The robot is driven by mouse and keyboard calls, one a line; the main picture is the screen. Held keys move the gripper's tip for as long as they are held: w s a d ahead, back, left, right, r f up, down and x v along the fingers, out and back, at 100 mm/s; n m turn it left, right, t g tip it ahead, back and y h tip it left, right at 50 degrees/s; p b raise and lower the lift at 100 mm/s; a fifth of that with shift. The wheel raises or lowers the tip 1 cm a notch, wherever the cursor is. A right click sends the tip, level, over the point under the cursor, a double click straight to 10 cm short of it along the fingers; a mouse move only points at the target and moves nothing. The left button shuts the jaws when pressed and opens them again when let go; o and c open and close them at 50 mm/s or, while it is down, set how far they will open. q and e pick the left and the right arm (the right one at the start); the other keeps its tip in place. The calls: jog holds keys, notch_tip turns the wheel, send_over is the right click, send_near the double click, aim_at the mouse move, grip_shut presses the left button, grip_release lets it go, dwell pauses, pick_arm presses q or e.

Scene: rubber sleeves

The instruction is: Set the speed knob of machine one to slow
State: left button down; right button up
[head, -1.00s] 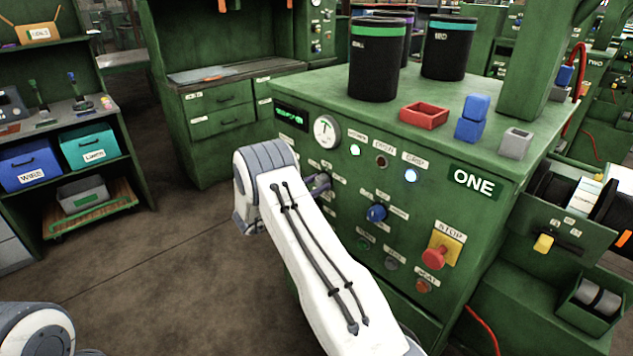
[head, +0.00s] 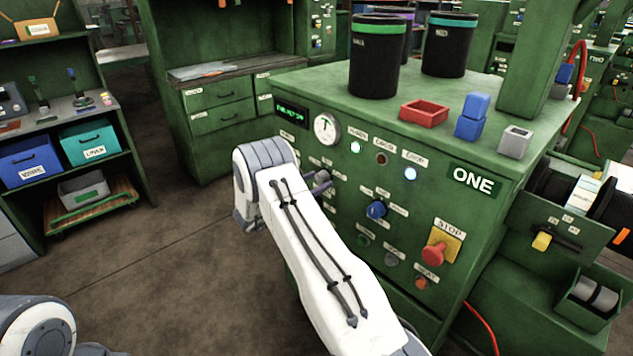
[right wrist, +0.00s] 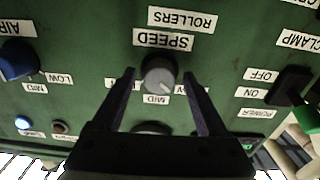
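Machine one (head: 440,150) is a green cabinet with a control panel and a "ONE" sign. In the right wrist view the picture is upside down. The grey speed knob (right wrist: 159,77) sits by the "SPEED" and "ROLLERS" labels, with a "MID" label on its other side. A light mark on the knob points toward the lower right of that picture. My right gripper (right wrist: 159,73) is open, with one dark finger on each side of the knob; contact cannot be told. The fingers partly hide the labels beside the knob. My left gripper is out of view.
Near the speed knob are the blue air knob (right wrist: 18,60) and the black power switch (right wrist: 290,86). The red stop button (head: 434,253) is lower on the panel. Open floor lies left.

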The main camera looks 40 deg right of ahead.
dwell(0.3)
jog(key=a+b, duration=0.1)
jog(key=a, duration=0.9)
jog(key=shift+s+a, duration=0.2)
jog(key=shift+s, duration=0.2)
